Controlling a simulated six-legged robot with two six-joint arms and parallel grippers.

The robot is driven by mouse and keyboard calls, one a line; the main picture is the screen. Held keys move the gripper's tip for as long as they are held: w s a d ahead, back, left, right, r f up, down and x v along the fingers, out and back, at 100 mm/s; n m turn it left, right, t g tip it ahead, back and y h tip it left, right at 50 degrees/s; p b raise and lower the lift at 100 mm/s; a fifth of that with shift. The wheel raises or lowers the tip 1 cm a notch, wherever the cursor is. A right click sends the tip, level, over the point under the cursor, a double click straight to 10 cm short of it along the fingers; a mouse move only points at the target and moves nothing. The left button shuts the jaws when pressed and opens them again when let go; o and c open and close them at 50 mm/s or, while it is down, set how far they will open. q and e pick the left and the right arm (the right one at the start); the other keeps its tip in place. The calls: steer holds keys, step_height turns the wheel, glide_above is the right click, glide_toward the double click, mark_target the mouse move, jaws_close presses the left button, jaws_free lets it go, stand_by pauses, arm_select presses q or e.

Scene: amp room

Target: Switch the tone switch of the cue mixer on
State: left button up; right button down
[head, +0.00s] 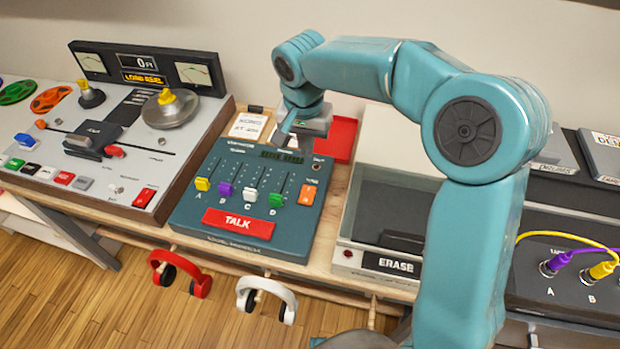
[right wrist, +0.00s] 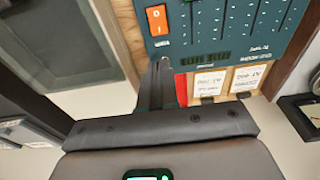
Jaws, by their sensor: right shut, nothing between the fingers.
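The cue mixer (head: 185,214) is a teal panel with colored sliders and a red TALK bar, standing on the wooden bench. Its tone switch (head: 307,195) is a small orange rocker at the panel's right side, under a small label. It also shows at the top of the right wrist view (right wrist: 157,20); I cannot tell which way it is set. My right gripper (head: 281,136) is shut and empty above the mixer's back part. In the right wrist view its closed fingers (right wrist: 160,68) point toward the mixer, apart from the switch. My left gripper is out of view.
A tape machine (head: 185,190) stands left of the mixer, and an eraser box (head: 385,262) stands close on its right. Cards (head: 248,124) and a red item (head: 341,138) lie behind it. Headphones (head: 180,272) hang in front. A patch panel (head: 550,300) is at right.

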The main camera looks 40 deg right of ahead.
mark_target(309, 189)
steer(key=shift+s+a, duration=0.1)
steer(key=shift+a, duration=0.05)
steer(key=f, duration=0.4)
steer(key=d+f, duration=0.1)
steer(key=f, duration=0.4)
steer(key=w+f, duration=0.1)
steer(key=f, duration=0.4)
steer(key=shift+w+d, duration=0.1)
steer(key=shift+d, duration=0.05)
steer(key=shift+f+b, duration=0.4)
steer(key=shift+b, duration=0.4)
steer(key=shift+r, duration=0.25)
steer(key=shift+f, duration=0.1)
